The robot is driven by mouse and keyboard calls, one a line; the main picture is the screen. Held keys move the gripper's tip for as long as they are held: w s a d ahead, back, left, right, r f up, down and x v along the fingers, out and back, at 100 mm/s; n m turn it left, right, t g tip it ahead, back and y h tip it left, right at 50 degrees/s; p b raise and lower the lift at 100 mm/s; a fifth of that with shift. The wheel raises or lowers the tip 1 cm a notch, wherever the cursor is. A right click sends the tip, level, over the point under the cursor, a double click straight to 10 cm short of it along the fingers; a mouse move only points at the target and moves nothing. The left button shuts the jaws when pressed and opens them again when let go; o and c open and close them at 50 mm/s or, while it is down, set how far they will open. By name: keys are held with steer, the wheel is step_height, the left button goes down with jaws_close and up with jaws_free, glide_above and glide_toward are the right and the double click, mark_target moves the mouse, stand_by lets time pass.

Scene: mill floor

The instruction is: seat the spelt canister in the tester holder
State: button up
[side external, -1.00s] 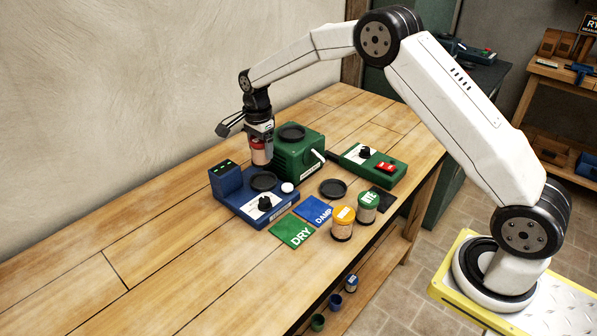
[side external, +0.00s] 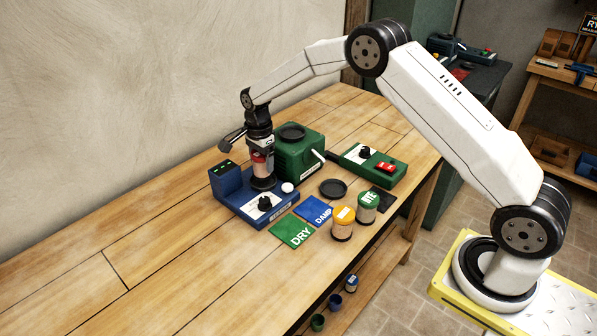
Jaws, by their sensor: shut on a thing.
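My gripper (side external: 262,148) is shut on a canister (side external: 261,169) with a reddish top and a pale body, held upright. I take it for the spelt canister, but its label is too small to read. Its lower end is at the round black holder (side external: 263,184) on the blue tester (side external: 240,196). I cannot tell whether its base rests fully in the holder. The fingers hide part of the canister.
A green machine (side external: 300,152) stands close behind the tester. A yellow-topped canister (side external: 343,224) and a green-topped canister (side external: 367,208) stand to the right. Green DRY (side external: 292,232) and blue DAMP (side external: 315,211) cards lie in front. The bench's left part is clear.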

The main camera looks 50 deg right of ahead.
steer(key=shift+f, duration=0.7)
steer(key=shift+f, duration=0.65)
stand_by(1.3)
steer(key=o, duration=1.2)
steer(key=shift+r, duration=0.15)
steer(key=shift+r, duration=5.35)
steer(key=shift+s, duration=0.1)
